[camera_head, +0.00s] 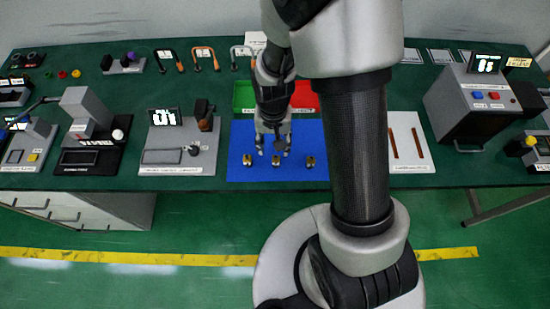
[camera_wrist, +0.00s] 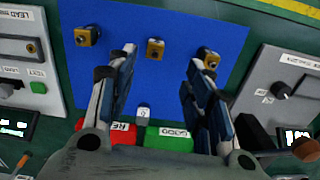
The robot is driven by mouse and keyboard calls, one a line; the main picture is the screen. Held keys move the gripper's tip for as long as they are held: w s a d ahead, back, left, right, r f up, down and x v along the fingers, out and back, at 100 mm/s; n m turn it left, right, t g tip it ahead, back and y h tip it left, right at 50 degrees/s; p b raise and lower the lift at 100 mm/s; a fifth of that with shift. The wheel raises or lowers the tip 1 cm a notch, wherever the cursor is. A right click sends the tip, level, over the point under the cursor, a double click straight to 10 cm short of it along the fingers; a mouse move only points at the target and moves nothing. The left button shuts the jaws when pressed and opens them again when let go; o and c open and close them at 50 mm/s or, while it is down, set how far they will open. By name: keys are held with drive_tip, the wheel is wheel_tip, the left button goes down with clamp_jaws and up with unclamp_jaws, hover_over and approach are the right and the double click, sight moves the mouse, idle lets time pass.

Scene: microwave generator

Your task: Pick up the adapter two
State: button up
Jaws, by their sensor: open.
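Three small brass-coloured adapters stand in a row on the blue mat (camera_head: 238,134). In the head view they are the left adapter (camera_head: 247,160), the middle adapter (camera_head: 276,160) and the right adapter (camera_head: 310,161). I see no readable number on them. My gripper (camera_head: 272,151) is open and empty, pointing down over the mat just behind the middle adapter. In the wrist view, turned around, the middle adapter (camera_wrist: 155,49) shows beyond and between the open fingers (camera_wrist: 163,58). One adapter (camera_wrist: 86,36) lies left of them, and another (camera_wrist: 208,57) is close to the right fingertip.
Behind the mat are a green bin (camera_head: 243,95) and a red bin (camera_head: 305,97). A grey device (camera_head: 180,145) stands left of the mat and a white tray with brown rods (camera_head: 408,142) right. The mat's front is clear.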

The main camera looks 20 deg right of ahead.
sight(276, 157)
wheel_tip(276, 157, down, 5)
drive_tip(key=shift+f+b, duration=0.2)
drive_tip(key=shift+b, duration=0.35)
drive_tip(key=shift+d+f+b, duration=0.2)
drive_tip(key=shift+f+b, duration=0.2)
drive_tip(key=shift+f, duration=0.95)
drive_tip(key=shift+d+f+b, duration=0.15)
drive_tip(key=shift+f+b, duration=0.25)
drive_tip(key=shift+f, duration=0.9)
clamp_jaws()
